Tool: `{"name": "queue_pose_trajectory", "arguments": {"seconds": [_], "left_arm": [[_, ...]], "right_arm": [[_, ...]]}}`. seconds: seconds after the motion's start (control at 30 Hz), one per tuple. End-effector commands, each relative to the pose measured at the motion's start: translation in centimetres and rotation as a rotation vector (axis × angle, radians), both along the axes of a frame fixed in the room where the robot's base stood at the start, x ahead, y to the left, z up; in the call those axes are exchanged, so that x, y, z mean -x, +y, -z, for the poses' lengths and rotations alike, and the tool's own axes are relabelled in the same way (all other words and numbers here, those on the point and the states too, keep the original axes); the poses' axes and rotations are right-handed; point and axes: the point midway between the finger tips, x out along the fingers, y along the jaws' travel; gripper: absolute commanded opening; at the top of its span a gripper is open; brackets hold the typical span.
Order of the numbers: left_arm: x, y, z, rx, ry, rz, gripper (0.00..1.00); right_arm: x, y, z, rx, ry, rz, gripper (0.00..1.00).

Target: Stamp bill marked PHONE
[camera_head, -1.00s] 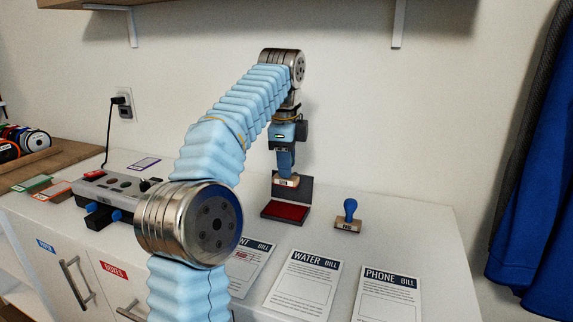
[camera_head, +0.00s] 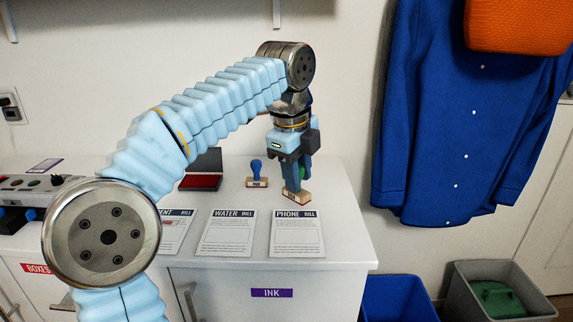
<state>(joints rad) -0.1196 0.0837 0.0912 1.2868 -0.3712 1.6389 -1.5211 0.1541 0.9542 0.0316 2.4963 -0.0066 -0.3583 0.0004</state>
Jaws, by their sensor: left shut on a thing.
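The PHONE bill (camera_head: 297,236) lies flat on the white counter, the rightmost of three bills in a row. My left gripper (camera_head: 296,183) is shut on a stamp (camera_head: 296,196) with a wooden base and a green handle, partly hidden by the fingers. The stamp is just behind the top edge of the PHONE bill, close to the counter; I cannot tell whether it touches. The box on the PHONE bill looks blank. The red ink pad (camera_head: 200,182) lies open to the left, partly behind my arm. My right gripper is not in view.
A blue-handled stamp (camera_head: 257,174) stands between the ink pad and my gripper. The WATER bill (camera_head: 228,234) and a partly hidden bill (camera_head: 175,230) lie to the left. A control box (camera_head: 30,190) is far left. A blue coat (camera_head: 475,110) hangs right; bins (camera_head: 400,300) stand below.

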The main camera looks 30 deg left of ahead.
Motion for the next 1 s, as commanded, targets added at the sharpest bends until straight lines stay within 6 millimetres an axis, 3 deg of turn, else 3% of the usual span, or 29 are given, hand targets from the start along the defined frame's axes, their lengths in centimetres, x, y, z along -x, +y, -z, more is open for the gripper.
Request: {"name": "queue_pose_trajectory", "arguments": {"seconds": [0.23,0.5,1.0], "left_arm": [[0.1,-0.1,2.1,0.000,0.003,0.004,0.11],[0.0,-0.1,5.4,0.000,0.000,0.003,0.11],[0.0,-0.1,5.9,0.000,0.000,0.003,0.11]], "right_arm": [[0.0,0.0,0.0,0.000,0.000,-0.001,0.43],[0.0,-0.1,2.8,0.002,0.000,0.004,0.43],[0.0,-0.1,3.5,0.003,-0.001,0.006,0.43]]}}
